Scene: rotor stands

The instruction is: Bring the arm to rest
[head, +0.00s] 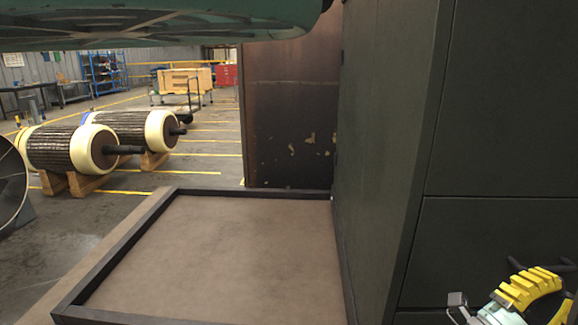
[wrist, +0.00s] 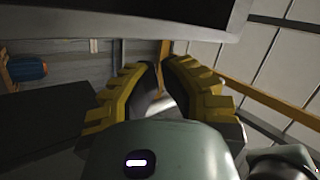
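My gripper (head: 541,288), with ribbed yellow fingers, shows at the bottom right corner of the head view, in front of the dark cabinet. That view cuts part of it off. In the wrist view my gripper (wrist: 161,66) has two yellow fingers with dark inner pads. The fingers lean towards each other, with a narrow gap at the tips and a wider one lower down. I see nothing held between them.
A tall dark cabinet (head: 480,120) fills the right side. A brown tray-like surface with a raised dark rim (head: 112,256) lies empty at the centre. Two rotors (head: 60,148) (head: 138,128) rest on wooden stands (head: 72,184) at the left. Open floor shows beyond.

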